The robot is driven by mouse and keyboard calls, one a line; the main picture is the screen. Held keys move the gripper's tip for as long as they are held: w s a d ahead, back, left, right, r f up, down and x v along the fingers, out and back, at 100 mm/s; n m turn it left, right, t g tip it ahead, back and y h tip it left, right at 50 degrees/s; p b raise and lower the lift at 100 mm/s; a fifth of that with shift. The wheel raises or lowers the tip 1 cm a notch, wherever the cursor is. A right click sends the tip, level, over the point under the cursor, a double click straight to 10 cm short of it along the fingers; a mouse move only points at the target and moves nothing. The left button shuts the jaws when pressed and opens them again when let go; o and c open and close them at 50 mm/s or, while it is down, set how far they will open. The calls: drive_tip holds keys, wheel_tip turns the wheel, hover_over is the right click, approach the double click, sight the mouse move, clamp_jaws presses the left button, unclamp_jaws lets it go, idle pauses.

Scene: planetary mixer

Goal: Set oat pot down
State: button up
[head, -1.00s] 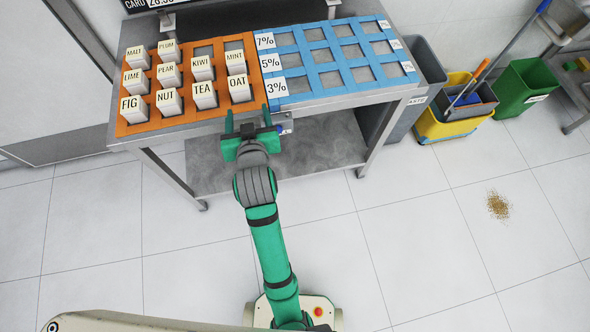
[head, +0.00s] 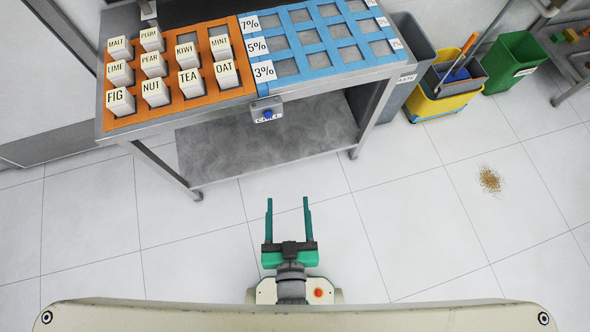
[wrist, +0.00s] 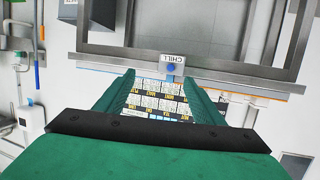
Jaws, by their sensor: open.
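The white oat pot (head: 226,74) stands in the front right slot of the orange rack (head: 180,103) on the steel table. My gripper (head: 288,204) is open and empty. In the head view it is drawn back low in front of the table, well apart from the pot. In the wrist view my open fingers (wrist: 158,98) show, with a printed label panel between them and the table beyond. I cannot pick out the oat pot in the wrist view.
A blue rack (head: 290,72) with empty slots, its rows marked 7%, 5% and 3%, adjoins the orange rack. A blue button marked CHILL (head: 267,114) sits on the table's front edge. Bins and a yellow bucket (head: 445,104) stand right. Brown grains (head: 490,179) lie on the floor.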

drive_tip(key=d+v, duration=0.1)
drive_tip(key=v, duration=0.7)
drive_tip(key=shift+d+m+h, duration=0.2)
drive_tip(key=shift+m+h, duration=0.1)
drive_tip(key=shift+h, duration=0.1)
